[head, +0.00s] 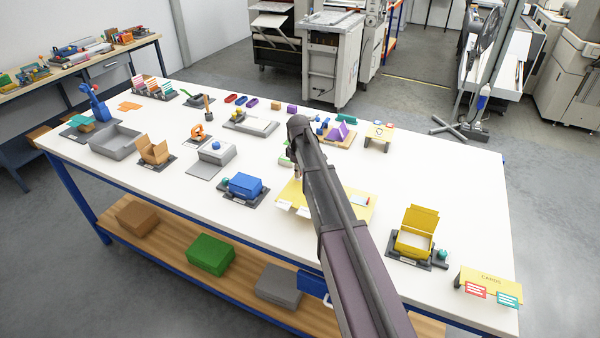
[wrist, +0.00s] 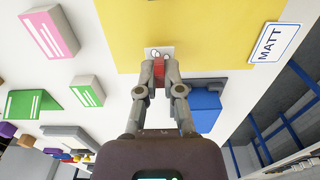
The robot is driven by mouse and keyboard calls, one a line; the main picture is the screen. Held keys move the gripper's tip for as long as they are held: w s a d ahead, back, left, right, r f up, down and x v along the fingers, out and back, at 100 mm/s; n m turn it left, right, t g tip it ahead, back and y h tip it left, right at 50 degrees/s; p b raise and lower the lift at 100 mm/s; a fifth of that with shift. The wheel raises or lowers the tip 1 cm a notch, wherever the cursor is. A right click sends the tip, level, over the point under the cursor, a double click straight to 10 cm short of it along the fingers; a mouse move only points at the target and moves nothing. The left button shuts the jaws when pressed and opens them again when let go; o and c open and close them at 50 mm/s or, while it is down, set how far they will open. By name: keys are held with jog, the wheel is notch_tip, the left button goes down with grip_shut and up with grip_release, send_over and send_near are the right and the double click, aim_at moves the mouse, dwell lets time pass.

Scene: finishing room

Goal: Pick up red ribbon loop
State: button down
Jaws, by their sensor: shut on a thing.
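In the wrist view my gripper (wrist: 159,75) is shut on a small red piece (wrist: 158,70), which looks like the red ribbon loop. Its loop shape is mostly hidden by the fingers. A small white patch with round holes (wrist: 158,52) shows just beyond the fingertips, over the yellow board (wrist: 208,30). I cannot tell whether the red piece touches the board.
A blue box (head: 245,185) stands left of the board, an open yellow box (head: 416,235) right. Pink (wrist: 50,33) and green (wrist: 87,91) blocks are near my gripper. The white table (head: 460,180) has free room at right.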

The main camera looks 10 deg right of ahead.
notch_tip(320, 180, up, 2)
jog(key=shift+r+p, duration=0.1)
jog(key=shift+p, duration=0.7)
jog(key=s+d, duration=0.2)
jog(key=s, duration=0.2)
jog(key=s+d, duration=0.3)
jog(key=s, duration=0.1)
jog(key=s+d+r+p, duration=0.1)
jog(key=s+d, duration=0.2)
jog(key=s, duration=0.2)
jog(key=shift+s, duration=0.1)
jog(key=shift+s+d, duration=0.25)
jog(key=shift+w+f+b, duration=0.1)
jog(key=shift+f+b, duration=0.8)
jog(key=shift+f, duration=0.05)
jog(key=shift+d+r, duration=0.1)
jog(key=shift+d, duration=0.05)
